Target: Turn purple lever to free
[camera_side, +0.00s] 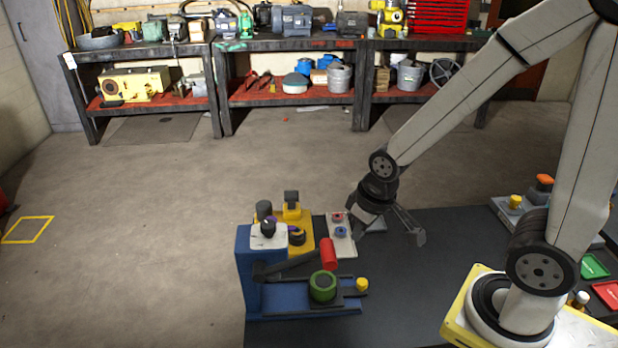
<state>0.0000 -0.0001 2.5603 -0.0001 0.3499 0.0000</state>
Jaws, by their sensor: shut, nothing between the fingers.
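Small purple parts show on the yellow unit (306,243) on the dark table. One purple piece (299,228) is beside a dark round knob, partly hidden behind the blue fixture's white-topped post. I take it as the purple lever, but its full shape and setting cannot be made out. My gripper (417,238) hangs to the right of the yellow unit, above the table, tilted down and apart from the lever. It is shut and empty.
A blue fixture (258,288) with a red-ended lever (328,253) and green ring (322,287) stands in front. A pale plate (340,243) with red and blue knobs lies beside my gripper. More units stand at the right. The table's middle is clear.

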